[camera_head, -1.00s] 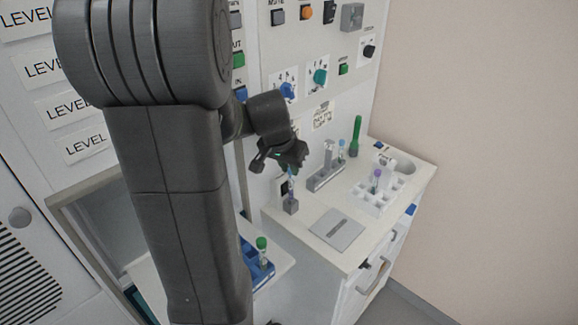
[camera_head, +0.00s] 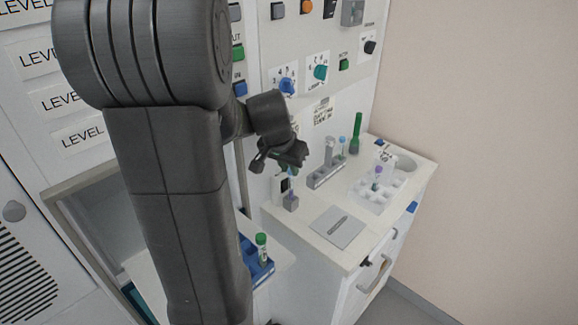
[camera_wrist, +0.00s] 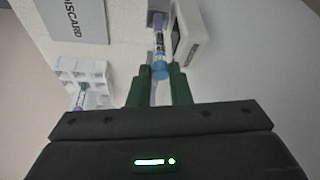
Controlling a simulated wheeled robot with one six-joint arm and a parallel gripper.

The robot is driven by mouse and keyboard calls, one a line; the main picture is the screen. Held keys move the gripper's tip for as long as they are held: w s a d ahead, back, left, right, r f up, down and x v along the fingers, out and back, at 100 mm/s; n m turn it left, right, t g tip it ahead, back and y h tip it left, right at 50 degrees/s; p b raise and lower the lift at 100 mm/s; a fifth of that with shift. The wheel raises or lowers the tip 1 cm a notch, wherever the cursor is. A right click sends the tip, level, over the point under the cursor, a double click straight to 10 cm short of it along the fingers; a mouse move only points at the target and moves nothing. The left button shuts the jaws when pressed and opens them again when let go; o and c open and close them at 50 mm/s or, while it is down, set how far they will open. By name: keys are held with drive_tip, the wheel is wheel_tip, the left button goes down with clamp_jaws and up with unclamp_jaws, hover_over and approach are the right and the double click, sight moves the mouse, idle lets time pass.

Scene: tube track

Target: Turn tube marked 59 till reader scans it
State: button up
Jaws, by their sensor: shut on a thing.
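A slim blue-capped tube (camera_wrist: 159,52) with a printed label stands in a small grey holder (camera_head: 290,203). The marking on the tube is too small to read. My gripper (camera_wrist: 160,72) is shut on the tube's blue-cap end, one green finger on each side. In the head view my gripper (camera_head: 287,165) is above the holder and hides the cap. A small white box with a dark face, seemingly the reader (camera_head: 279,187), stands right beside the holder; it also shows in the wrist view (camera_wrist: 187,32). No scan signal can be made out on it.
A grey plate (camera_head: 337,228), marked DISCARD in the wrist view, lies in front. A white rack (camera_head: 366,197) holds a purple-capped tube. A grey rack (camera_head: 325,177) and a green upright piece (camera_head: 356,135) stand behind. A blue rack (camera_head: 262,272) with a green-capped tube is lower left.

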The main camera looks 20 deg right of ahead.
drive_tip(key=shift+f+b, duration=0.3)
drive_tip(key=shift+f, duration=0.05)
drive_tip(key=shift+f+b, duration=0.25)
drive_tip(key=shift+b, duration=0.05)
drive_tip(key=o, duration=0.9)
drive_tip(key=v, duration=1.4)
drive_tip(key=shift+d+f, duration=0.1)
drive_tip(key=shift+f, duration=0.05)
